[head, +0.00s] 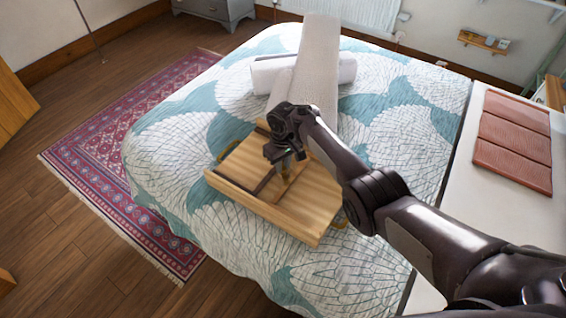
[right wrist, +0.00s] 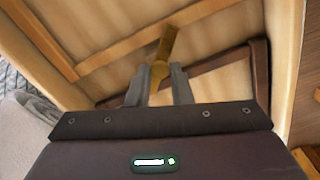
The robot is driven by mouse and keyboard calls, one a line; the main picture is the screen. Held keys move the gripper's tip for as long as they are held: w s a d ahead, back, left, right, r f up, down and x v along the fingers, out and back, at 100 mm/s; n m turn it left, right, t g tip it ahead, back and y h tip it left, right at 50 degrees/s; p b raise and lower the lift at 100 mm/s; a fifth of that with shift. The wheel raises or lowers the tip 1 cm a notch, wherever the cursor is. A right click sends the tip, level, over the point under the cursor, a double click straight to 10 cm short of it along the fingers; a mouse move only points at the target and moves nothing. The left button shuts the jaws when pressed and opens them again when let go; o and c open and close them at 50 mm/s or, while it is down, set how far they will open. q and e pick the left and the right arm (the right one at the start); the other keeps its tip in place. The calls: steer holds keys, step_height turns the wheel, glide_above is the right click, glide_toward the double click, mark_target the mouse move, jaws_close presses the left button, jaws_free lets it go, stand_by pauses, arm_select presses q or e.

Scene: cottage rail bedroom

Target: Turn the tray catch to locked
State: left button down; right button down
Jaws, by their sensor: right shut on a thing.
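The wooden tray (head: 312,199) lies on the bed, with raised edges and brass-coloured handles at its ends. A brass catch (right wrist: 165,52) stands over the tray floor in the right wrist view, its lever pointing up and slightly right in the picture. My right gripper (head: 286,168) reaches down over the tray. In the right wrist view its two grey fingers (right wrist: 159,84) are shut on the near, rounded end of the catch. In the head view my gripper and wrist hide much of the catch. My left gripper is not in view.
The bed has a teal and white patterned cover (head: 385,115). A rolled white towel or pillow (head: 347,68) and a pale runner (head: 318,60) lie behind the tray. A folded reddish cloth (head: 515,140) lies on the white surface at right. A red rug (head: 90,165) covers floor at left.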

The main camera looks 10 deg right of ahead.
steer(key=n, duration=0.4)
steer(key=shift+n, duration=0.3)
steer(key=shift+n+b, duration=0.45)
steer(key=shift+n, duration=1.45)
steer(key=c, duration=1.3)
jaws_free()
step_height(320, 180, up, 8)
steer(key=shift+f+p, duration=0.1)
steer(key=shift+p, duration=1.1)
